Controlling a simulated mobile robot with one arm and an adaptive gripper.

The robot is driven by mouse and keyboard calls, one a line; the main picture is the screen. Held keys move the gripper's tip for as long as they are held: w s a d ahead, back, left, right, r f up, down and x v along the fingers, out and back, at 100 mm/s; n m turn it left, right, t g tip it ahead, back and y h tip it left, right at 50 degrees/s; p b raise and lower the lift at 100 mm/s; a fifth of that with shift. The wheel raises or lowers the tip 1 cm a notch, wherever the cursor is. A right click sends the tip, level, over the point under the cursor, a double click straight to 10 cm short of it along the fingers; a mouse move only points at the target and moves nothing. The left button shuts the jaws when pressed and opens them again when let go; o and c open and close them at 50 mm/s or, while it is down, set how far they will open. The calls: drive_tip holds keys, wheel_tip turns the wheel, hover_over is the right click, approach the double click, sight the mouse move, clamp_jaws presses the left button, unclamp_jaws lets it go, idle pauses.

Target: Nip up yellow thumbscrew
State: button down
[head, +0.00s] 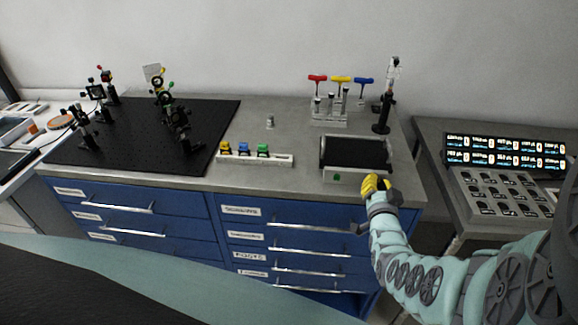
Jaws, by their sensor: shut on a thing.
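A small yellow knob (226,147), which looks like a yellow thumbscrew, stands at the left end of a white holder strip (280,160) on the grey bench. A blue knob (244,148) and a green knob (263,150) stand to its right in the same strip. My gripper (375,184) is at the bench's front edge, in front of the black-topped tray and well right of the yellow knob. Its end shows yellow with dark bands. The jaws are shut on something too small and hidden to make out.
A black-topped tray (356,153) stands behind my gripper. A rack (330,121) with red, yellow and blue T-handles is at the back. A black breadboard (215,125) with optical mounts fills the left. Displays (505,151) and a keypad box (500,192) are at right.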

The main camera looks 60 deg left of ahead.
drive_tip(key=shift+w+r+m, duration=0.1)
drive_tip(key=shift+r+m, duration=0.15)
drive_tip(key=shift+m, duration=0.15)
idle(0.3)
drive_tip(key=c, duration=1.3)
unclamp_jaws()
drive_tip(key=o, duration=0.4)
drive_tip(key=shift+f, duration=0.15)
drive_tip(key=shift+c, duration=0.2)
drive_tip(key=shift+n, duration=0.3)
